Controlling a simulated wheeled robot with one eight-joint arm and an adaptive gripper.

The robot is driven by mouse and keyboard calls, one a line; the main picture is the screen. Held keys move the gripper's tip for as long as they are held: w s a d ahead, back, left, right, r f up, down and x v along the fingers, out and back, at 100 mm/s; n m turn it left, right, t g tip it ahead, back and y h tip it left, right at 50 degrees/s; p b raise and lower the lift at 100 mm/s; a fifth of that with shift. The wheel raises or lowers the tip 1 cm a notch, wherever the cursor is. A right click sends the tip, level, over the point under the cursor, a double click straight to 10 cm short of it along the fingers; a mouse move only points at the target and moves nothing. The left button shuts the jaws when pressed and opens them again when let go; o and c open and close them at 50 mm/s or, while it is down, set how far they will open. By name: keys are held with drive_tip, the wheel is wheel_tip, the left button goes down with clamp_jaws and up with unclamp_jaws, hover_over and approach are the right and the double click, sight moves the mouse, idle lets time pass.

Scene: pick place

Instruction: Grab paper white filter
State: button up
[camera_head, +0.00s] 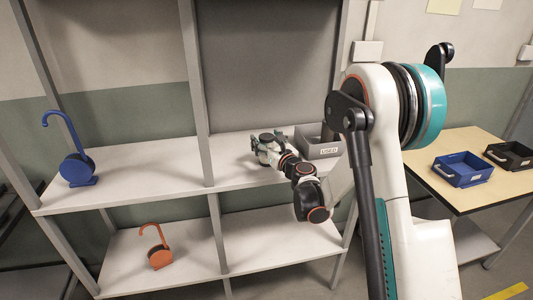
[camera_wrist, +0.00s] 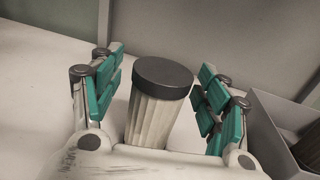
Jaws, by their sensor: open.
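The paper white filter (camera_wrist: 152,118) shows in the wrist view as a pleated off-white cylinder with a dark round cap. It stands on the shelf, tilted in the picture, between the two finger pads. My gripper (camera_wrist: 165,92) is open, with green pads to the left and right of the filter. Gaps show on both sides, so the pads look apart from it. In the head view my gripper (camera_head: 265,147) is over the upper shelf, left of a grey bin. The filter is hard to make out there, hidden by the gripper.
The grey labelled bin (camera_head: 318,145) stands close to the right of my gripper; its wall (camera_wrist: 262,128) shows in the wrist view. A blue hooked object (camera_head: 77,165) and an orange one (camera_head: 159,254) stand on the shelves (camera_head: 150,165). Blue (camera_head: 462,175) and black trays lie on the right table.

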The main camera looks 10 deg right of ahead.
drive_tip(key=c, duration=1.2)
